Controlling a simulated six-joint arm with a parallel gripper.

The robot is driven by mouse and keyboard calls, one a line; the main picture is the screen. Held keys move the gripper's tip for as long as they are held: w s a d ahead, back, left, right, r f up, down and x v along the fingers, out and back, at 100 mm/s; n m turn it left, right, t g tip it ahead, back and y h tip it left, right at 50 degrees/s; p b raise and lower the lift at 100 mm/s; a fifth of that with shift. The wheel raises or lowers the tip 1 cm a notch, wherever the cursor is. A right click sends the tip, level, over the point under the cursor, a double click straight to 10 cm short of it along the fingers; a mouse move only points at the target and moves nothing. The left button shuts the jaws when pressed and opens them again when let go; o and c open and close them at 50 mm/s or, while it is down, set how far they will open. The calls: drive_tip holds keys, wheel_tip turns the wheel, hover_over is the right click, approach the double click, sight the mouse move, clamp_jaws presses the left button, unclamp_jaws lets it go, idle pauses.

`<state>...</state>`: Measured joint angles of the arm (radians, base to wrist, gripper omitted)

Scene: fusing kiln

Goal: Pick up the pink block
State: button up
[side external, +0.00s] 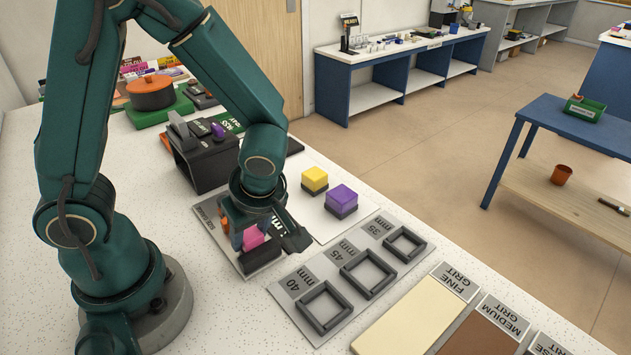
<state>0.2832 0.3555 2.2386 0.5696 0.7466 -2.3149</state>
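The pink block (253,238) sits in a dark square holder on a grey labelled plate (205,213), below my wrist. My gripper (265,238) points down over it, with one finger to the left of the block and a dark finger to the right. The fingers look spread, and I see a gap between the block and the right finger. The gripper hides part of the block and the plate. I cannot tell whether a finger touches the block.
A grey plate with square frames (323,307) lies in front. Grit slabs (408,318) lie at front right. A black device (205,158) stands behind the gripper.

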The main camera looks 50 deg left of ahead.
sight(254, 233)
drive_tip(key=shift+r, duration=0.1)
clamp_jaws()
wheel_tip(254, 233, up, 10)
drive_tip(key=shift+f, duration=0.1)
drive_tip(key=shift+o, duration=2)
unclamp_jaws()
clamp_jaws()
drive_tip(key=shift+w+d+m+t, duration=0.2)
drive_tip(key=shift+w+m+t, duration=0.2)
drive_tip(key=shift+m, duration=0.5)
drive_tip(key=w+d+f+m+t+h, duration=0.1)
drive_tip(key=w+d+m+h, duration=0.1)
drive_tip(key=w+d+m, duration=0.5)
drive_tip(key=w+d+f+m+t+h, duration=0.1)
drive_tip(key=w+d+m+t+h, duration=0.1)
drive_tip(key=w+d+m, duration=0.6)
drive_tip(key=w+m, duration=0.1)
drive_tip(key=w, duration=0.3)
drive_tip(key=shift+w+t, duration=0.3)
drive_tip(key=shift+w, duration=0.05)
